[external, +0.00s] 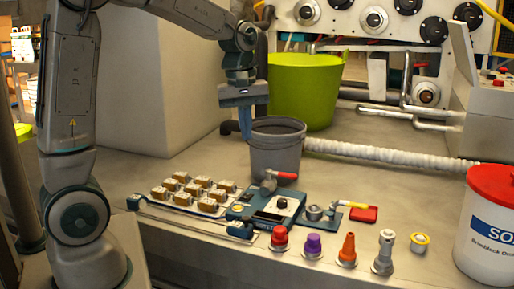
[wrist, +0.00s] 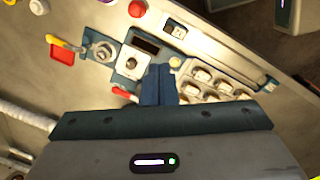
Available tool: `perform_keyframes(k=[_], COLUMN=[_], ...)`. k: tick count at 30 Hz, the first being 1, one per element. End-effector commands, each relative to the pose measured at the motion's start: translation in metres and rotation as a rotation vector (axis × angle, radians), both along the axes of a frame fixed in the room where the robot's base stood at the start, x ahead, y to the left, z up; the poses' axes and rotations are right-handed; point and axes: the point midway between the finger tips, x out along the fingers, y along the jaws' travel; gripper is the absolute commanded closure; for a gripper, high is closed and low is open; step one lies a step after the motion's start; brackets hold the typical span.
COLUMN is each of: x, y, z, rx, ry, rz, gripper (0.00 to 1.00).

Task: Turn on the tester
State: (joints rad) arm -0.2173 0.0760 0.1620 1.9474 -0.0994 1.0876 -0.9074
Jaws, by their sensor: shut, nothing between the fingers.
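The tester appears to be the blue panel (external: 264,217) on the bench, with a dark display and a round knob (external: 282,203). It also shows in the wrist view (wrist: 133,65), with its display (wrist: 147,44). A metal part with a red handle (external: 285,175) stands at its back edge. My gripper (external: 245,136) is shut and empty, fingers pointing down, above the bench behind the panel and beside the grey bucket. In the wrist view the blue fingers (wrist: 159,72) overlap the panel's right part and hide some of it.
A grey bucket (external: 277,150) and a green tub (external: 305,90) stand behind. Several brown-and-white blocks (external: 190,192) lie left of the panel.

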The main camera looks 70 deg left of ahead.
Motion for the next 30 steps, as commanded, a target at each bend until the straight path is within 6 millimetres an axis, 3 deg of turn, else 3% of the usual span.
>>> perform_keyframes(k=[6,15,21,30], x=[0.033,0.056,0.061,0.061], y=[0.06,0.131,0.153,0.157], z=[-0.037,-0.084,-0.1,-0.102], rx=[-0.023,-0.021,-0.013,-0.012], ry=[0.082,0.174,0.203,0.207], rz=[0.392,0.852,0.996,1.023], gripper=[1.0,1.0,1.0,1.0])
